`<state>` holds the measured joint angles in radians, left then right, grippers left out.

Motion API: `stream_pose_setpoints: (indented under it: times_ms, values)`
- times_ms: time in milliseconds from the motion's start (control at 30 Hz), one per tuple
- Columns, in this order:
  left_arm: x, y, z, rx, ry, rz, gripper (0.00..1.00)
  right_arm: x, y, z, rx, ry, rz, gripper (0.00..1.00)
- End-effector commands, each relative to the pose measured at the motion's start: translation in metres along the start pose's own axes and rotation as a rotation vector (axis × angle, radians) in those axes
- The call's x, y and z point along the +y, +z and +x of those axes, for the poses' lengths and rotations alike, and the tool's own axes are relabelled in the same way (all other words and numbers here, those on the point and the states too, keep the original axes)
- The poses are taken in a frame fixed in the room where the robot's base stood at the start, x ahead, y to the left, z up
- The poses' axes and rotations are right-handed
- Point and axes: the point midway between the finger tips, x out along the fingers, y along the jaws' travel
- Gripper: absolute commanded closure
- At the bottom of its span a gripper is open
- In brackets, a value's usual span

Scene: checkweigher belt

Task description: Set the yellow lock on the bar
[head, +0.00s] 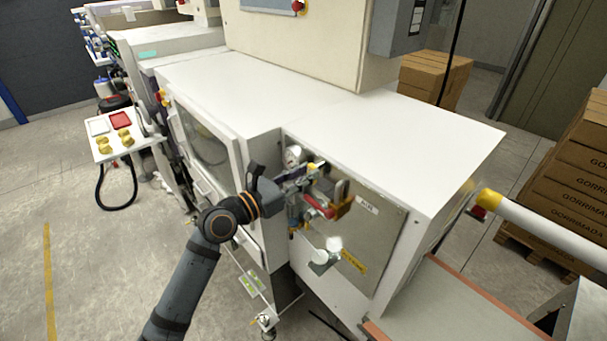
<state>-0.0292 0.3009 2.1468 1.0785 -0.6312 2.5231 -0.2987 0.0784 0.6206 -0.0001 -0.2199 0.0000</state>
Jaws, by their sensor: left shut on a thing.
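My left gripper (300,178) reaches in front of the air panel (381,238) on the machine's front. It is shut on a small yellow thing, which I take to be the yellow lock (316,166); the fingers hide most of it. I cannot tell which part here is the bar, nor whether the held lock touches anything. My right gripper is not in view.
A round gauge (293,155) is close behind the gripper. A grey fitting (328,254) sticks out lower on the panel. A white tray (104,156) at left holds several yellow things and red and white pieces. The machine's white top (330,105) is clear.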

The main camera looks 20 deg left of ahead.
Motion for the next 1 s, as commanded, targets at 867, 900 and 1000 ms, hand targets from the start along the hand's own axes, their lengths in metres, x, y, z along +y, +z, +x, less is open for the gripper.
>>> stream_pose_setpoints:
  times_ms: [867,900,1000]
  values:
    - [0.001,-0.015,0.002,-0.001,0.000,0.000,1.00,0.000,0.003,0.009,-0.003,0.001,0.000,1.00]
    - [0.001,-0.017,0.002,-0.001,0.000,0.001,1.00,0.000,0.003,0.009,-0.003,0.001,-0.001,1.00]
    - [0.001,-0.020,0.002,-0.001,0.000,0.001,1.00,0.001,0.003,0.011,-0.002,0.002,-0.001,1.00]
